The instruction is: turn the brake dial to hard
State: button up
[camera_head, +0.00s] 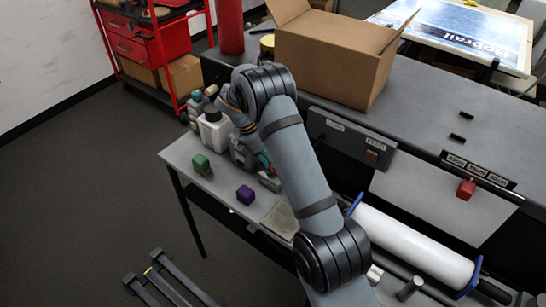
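Two controls could be the brake dial; I cannot tell for certain which one is. One is a red knob (465,188) on the grey machine front at the right, just below a black strip with three small white labels (478,170). The other is a brown block-like knob (372,157) on a dark panel (340,132) with two pale labels. The label text is too small to read. My gripper is not clearly visible; my arm's upper link covers that area, near bottles on the left side table. Both knobs are clear of my arm.
A green block (201,163), a purple block (245,195) and a white bottle (213,130) are on the grey side table (183,153). An open cardboard box (330,60) stands on the machine top. A white roll (412,243) with blue end flanges lies below the red knob.

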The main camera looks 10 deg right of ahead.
jog(key=shift+w+d+r+m+g+p, duration=0.1)
jog(key=shift+d+m+g+p, duration=0.1)
jog(key=shift+m+p, duration=0.25)
jog(key=shift+w+d+r+m+g+p, duration=0.1)
jog(key=shift+d+m+g+p, duration=0.1)
jog(key=shift+m, duration=0.45)
jog(key=shift+s, duration=0.1)
jog(key=shift+f+m, duration=0.15)
jog(key=shift+m, duration=0.15)
jog(key=o, duration=1.1)
jog(key=shift+s, duration=0.15)
jog(key=shift+a, duration=0.1)
jog(key=shift+a, duration=0.1)
jog(key=v, duration=1.2)
